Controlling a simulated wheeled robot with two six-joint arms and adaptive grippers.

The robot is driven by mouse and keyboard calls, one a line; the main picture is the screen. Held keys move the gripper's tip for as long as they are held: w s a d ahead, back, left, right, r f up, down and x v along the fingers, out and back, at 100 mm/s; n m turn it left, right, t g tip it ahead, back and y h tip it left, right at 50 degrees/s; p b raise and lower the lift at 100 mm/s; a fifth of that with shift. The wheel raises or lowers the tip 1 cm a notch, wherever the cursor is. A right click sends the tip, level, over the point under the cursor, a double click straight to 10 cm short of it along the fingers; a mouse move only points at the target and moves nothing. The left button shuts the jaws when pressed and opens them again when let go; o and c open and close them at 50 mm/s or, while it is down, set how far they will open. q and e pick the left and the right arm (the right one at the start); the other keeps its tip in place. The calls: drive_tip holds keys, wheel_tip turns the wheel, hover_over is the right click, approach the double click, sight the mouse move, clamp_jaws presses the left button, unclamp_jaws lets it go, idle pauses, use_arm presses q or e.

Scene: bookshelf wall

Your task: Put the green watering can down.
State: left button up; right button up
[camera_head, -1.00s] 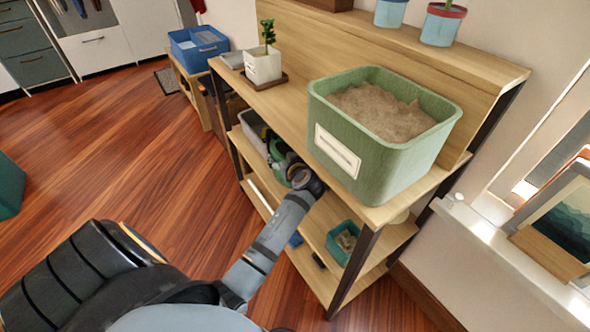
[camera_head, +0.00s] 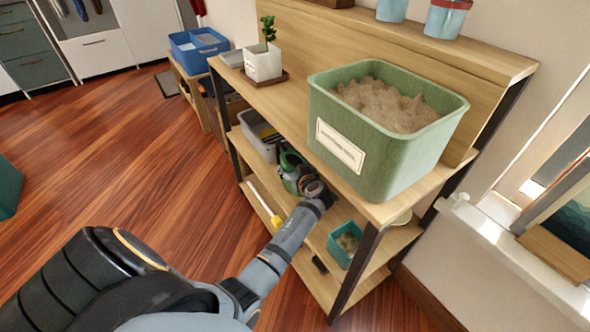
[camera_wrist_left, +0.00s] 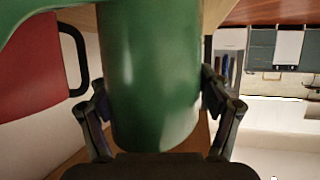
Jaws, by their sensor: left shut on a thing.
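The green watering can (camera_head: 290,170) is on or just above the middle shelf of the wooden shelf unit (camera_head: 290,102), partly hidden by my gripper and the boards above. My left gripper (camera_head: 308,186) reaches in from the front and is shut on the can. In the left wrist view, the can's smooth green body (camera_wrist_left: 155,60) fills the middle, with a finger of the left gripper (camera_wrist_left: 157,108) on each side. I cannot tell whether the can's base touches the shelf. My right gripper is not in view.
A large green bin of soil (camera_head: 350,152) stands on the top board above my gripper. A grey bin (camera_head: 252,138) is left of the can. A small teal bin (camera_head: 338,256) and a yellow-ended tool (camera_head: 275,220) are lower down. A red object (camera_wrist_left: 38,65) shows in the wrist view.

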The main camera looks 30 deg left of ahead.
use_arm(q)
drive_tip(key=shift+w+r, duration=0.15)
drive_tip(key=o, duration=1.1)
drive_tip(key=shift+f, duration=0.25)
drive_tip(key=o, duration=0.4)
drive_tip(key=shift+r, duration=0.1)
